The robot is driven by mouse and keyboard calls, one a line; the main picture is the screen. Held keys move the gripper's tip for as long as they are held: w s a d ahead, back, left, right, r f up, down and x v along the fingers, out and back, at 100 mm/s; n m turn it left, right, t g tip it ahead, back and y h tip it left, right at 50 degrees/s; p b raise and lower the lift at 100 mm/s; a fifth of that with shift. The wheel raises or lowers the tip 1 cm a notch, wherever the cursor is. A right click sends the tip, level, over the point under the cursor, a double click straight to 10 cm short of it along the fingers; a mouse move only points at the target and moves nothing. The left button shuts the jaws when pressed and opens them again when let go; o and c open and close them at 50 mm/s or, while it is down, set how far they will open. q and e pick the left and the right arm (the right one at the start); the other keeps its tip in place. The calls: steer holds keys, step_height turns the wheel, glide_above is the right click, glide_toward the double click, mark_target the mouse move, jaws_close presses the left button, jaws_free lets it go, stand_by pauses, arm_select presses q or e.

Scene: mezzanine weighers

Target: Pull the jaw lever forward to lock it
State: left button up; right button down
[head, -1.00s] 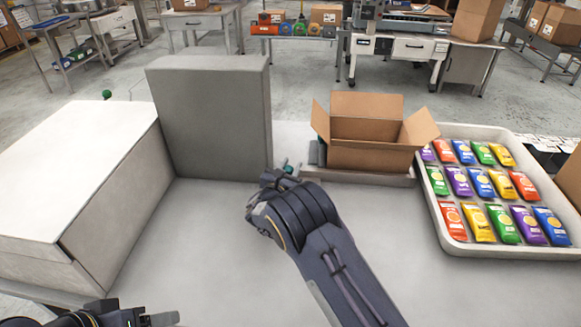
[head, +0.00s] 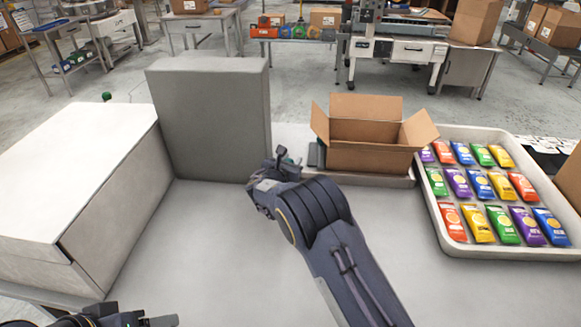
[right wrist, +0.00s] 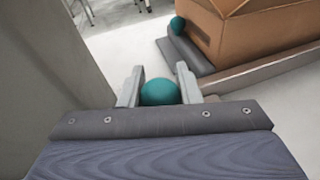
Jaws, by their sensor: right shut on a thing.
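A teal ball knob (right wrist: 160,92), apparently the end of the jaw lever, sits between the two grey fingers of my right gripper in the right wrist view. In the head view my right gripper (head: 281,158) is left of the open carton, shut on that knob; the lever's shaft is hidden. A dark grey jaw block (right wrist: 188,55) stands against the carton's side, with a second teal ball (right wrist: 177,25) at its far end. My left gripper (head: 160,320) is only partly in view at the bottom left; its fingers are too cut off to judge.
The open carton (head: 372,157) stands on a low grey platform. A white tray (head: 454,238) of coloured packets is at the right. A tall grey block (head: 208,120) and a large white box (head: 75,160) stand at the left. The front middle of the table is clear.

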steer(key=shift+b+x, duration=0.7)
steer(key=shift+x, duration=0.05)
steer(key=shift+w+a, duration=0.1)
steer(key=shift+w, duration=0.05)
steer(key=shift+f, duration=0.1)
steer(key=c, duration=1.4)
jaws_free()
steer(key=o, duration=0.3)
steer(key=shift+w, duration=0.2)
steer(key=shift+o, duration=0.2)
steer(key=shift+s, duration=0.1)
steer(key=shift+a, duration=0.1)
